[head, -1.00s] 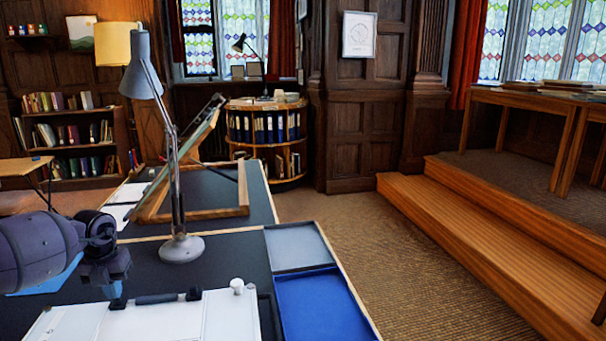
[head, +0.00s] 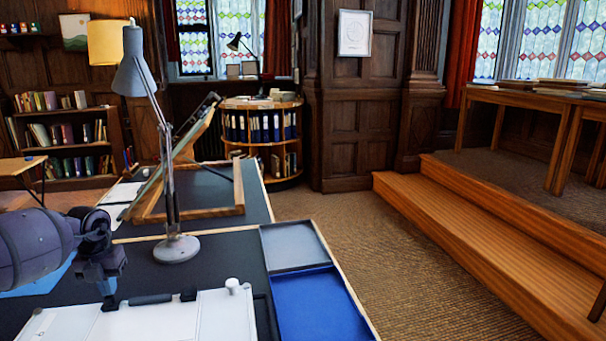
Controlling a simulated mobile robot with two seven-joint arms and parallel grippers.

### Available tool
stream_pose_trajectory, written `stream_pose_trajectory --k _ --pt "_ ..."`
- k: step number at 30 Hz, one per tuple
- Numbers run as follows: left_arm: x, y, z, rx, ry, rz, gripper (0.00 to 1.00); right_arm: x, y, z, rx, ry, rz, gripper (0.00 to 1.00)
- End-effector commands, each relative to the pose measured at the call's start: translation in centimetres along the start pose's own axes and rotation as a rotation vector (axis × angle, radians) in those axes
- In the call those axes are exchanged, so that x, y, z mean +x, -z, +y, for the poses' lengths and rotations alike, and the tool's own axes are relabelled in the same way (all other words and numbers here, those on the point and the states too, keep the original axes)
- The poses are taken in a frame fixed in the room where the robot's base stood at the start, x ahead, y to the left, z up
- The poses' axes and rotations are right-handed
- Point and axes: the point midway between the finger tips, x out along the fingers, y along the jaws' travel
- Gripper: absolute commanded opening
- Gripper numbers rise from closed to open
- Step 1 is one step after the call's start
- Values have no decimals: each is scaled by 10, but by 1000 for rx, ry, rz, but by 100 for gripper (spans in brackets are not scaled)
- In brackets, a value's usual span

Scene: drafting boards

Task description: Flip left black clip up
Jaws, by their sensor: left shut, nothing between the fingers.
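A white drafting board (head: 190,318) lies on the dark desk at the bottom of the head view, cut off by the lower edge. Along its far edge are a dark bar (head: 150,299) and a small black piece (head: 189,295) to its right. My left gripper (head: 109,303) points down at the left part of that edge, left of the bar. Its fingers are shut and hold nothing. My right gripper is out of view.
A white knob (head: 232,286) stands at the board's far right. A grey desk lamp (head: 176,249) stands behind the board. A grey tray (head: 293,247) and a blue tray (head: 318,305) lie to the right. A tilted drawing board (head: 172,160) stands further back.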

Motion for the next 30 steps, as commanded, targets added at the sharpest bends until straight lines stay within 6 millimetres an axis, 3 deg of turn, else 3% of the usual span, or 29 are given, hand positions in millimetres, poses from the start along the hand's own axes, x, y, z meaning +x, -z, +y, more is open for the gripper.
stream_pose_trajectory --k 1,30 --pt "30 3 2 1 -13 21 0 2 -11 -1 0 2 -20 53" --pt "13 -16 0 2 -7 14 0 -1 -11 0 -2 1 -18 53"
